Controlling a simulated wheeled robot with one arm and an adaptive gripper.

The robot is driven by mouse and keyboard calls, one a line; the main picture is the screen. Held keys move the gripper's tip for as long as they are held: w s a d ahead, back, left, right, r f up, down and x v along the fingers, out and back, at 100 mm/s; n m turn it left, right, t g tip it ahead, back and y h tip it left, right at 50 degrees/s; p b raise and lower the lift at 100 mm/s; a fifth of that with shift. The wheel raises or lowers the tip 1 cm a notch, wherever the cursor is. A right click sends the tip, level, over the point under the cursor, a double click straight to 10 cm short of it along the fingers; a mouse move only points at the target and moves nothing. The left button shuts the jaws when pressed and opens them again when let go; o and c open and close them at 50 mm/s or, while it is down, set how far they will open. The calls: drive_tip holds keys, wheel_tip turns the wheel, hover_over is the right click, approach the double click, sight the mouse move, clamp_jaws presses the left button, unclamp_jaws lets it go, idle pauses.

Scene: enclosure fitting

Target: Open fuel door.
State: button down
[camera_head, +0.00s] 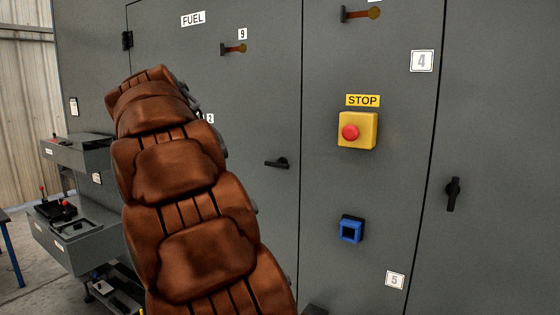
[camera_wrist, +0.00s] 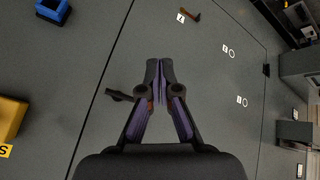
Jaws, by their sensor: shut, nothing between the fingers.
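The fuel door (camera_head: 270,110) is a grey panel with a FUEL label near its top, flush with the enclosure and bounded by a dark seam on its right. Its black lever handle (camera_head: 278,163) lies roughly level near that seam. In the wrist view the handle (camera_wrist: 119,95) shows just left of my gripper (camera_wrist: 160,65). The gripper's two fingers are together and hold nothing. The handle's inner end is partly hidden behind the left finger, and I cannot tell whether they touch. My gripper is hidden behind my brown-covered arm in the head view.
Right of the seam are a yellow STOP box with a red button (camera_head: 350,132), a blue-framed square (camera_head: 351,229) and another panel with a black handle (camera_head: 453,194). A small lever (camera_head: 233,48) sits by label 9. Grey consoles (camera_head: 80,240) stand at the left.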

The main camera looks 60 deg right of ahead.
drive_tip(key=d+r+m+h+b, duration=0.1)
drive_tip(key=d+r+m+h, duration=0.1)
drive_tip(key=d+r+m, duration=0.35)
drive_tip(key=d+r+m+h, duration=0.2)
drive_tip(key=d+r, duration=0.4)
drive_tip(key=d, duration=0.5)
drive_tip(key=p, duration=0.1)
approach(282, 161)
drive_tip(key=s+d, duration=0.2)
drive_tip(key=d, duration=0.1)
drive_tip(key=shift+w+d+f+n+g+p, duration=0.15)
drive_tip(key=shift+f+g+p, duration=0.1)
drive_tip(key=shift+f, duration=0.5)
drive_tip(key=shift+d+f+n+g+p, duration=0.15)
drive_tip(key=shift+f+p, duration=0.1)
drive_tip(key=shift+f, duration=0.5)
drive_tip(key=shift+f+b, duration=0.25)
drive_tip(key=shift+b, duration=0.35)
drive_tip(key=shift+s+f+m+t+b, duration=0.2)
drive_tip(key=shift+m+t+b, duration=0.5)
drive_tip(key=shift+b, duration=1.4)
